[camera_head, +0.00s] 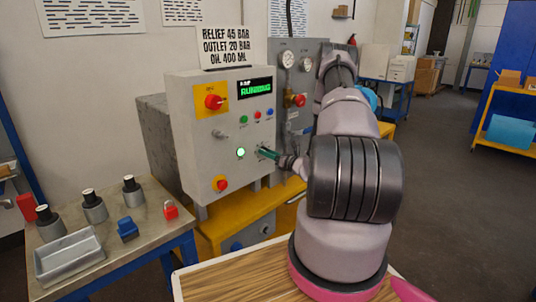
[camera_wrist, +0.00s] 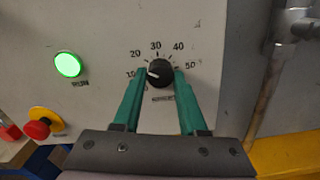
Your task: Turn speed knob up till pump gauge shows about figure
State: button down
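The black speed knob (camera_wrist: 159,72) sits on the grey panel, inside a printed scale with figures from about 10 to 50. Its white mark points left and slightly down, near 10. My gripper (camera_wrist: 160,75) has its two teal fingers on either side of the knob, with no clear gap at the tips. In the head view my gripper (camera_head: 268,153) reaches the front of the control box (camera_head: 205,140), and the knob is hidden there. Two round gauges (camera_head: 287,59) (camera_head: 306,64) are on the panel behind; their needles are too small to read.
A green RUN lamp (camera_wrist: 67,64) is lit, and the display (camera_head: 255,88) reads RUNNING. A red stop button (camera_wrist: 37,129) is low on the panel. A red rotary switch (camera_head: 212,102) is above. A sign (camera_head: 222,46) reads relief 45 bar, outlet 20 bar.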

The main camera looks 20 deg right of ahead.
jog(key=shift+m, duration=1.6)
jog(key=shift+c, duration=2.2)
grip_release()
jog(key=v, duration=1)
jog(key=shift+s, duration=0.4)
jog(key=shift+d, duration=0.15)
